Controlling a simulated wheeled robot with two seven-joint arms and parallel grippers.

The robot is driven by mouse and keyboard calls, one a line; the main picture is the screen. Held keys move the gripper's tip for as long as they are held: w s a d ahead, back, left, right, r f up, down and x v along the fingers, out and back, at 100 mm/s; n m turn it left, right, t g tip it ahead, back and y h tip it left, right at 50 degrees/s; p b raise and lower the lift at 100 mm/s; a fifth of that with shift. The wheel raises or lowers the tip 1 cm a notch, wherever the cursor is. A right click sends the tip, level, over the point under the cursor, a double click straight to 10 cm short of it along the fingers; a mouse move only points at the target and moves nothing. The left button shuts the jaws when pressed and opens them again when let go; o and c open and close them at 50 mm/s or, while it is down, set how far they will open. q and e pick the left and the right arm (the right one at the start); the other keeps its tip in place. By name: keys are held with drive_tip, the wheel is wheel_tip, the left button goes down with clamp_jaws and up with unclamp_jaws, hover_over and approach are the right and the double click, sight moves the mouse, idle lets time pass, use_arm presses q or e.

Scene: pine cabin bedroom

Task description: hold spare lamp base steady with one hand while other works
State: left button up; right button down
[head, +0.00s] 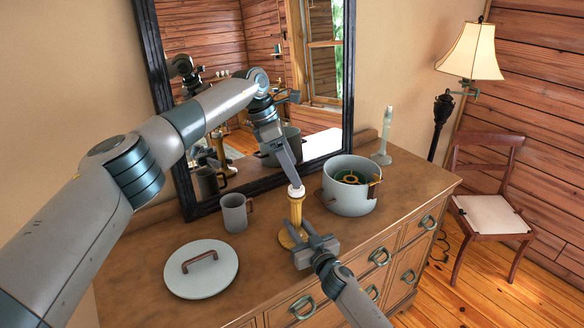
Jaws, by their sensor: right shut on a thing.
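The spare lamp base (296,213) is a brass-coloured fluted column with a round foot and a white top piece (296,191). It stands upright near the front of the wooden dresser top. My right gripper (304,240) comes in from the bottom and is shut on the lamp base low on its column, hiding part of the foot. My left gripper (294,182) reaches down from above with its fingertips at the white top piece. The fingers overlap in this view, so I cannot tell whether they are open or shut, or touching it.
A grey pot (347,198) with a brass-coloured part inside stands right of the lamp base. A grey mug (235,213) and a round lid (190,284) are to the left. A candlestick (384,140) and framed mirror (166,118) are behind. The dresser's right end (418,184) is clear.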

use_arm(q)
drive_tip(key=v, duration=1.1)
drive_tip(key=shift+r, duration=0.15)
use_arm(e)
drive_tip(key=c, duration=1.3)
unclamp_jaws()
drive_tip(key=shift+c, duration=0.2)
drive_tip(key=shift+s+d, duration=0.1)
drive_tip(key=shift+s+d, duration=0.25)
drive_tip(key=shift+s, duration=0.25)
use_arm(q)
drive_tip(key=shift+f+b, duration=1.35)
drive_tip(key=shift+f, duration=0.05)
use_arm(e)
drive_tip(key=v, duration=1.6)
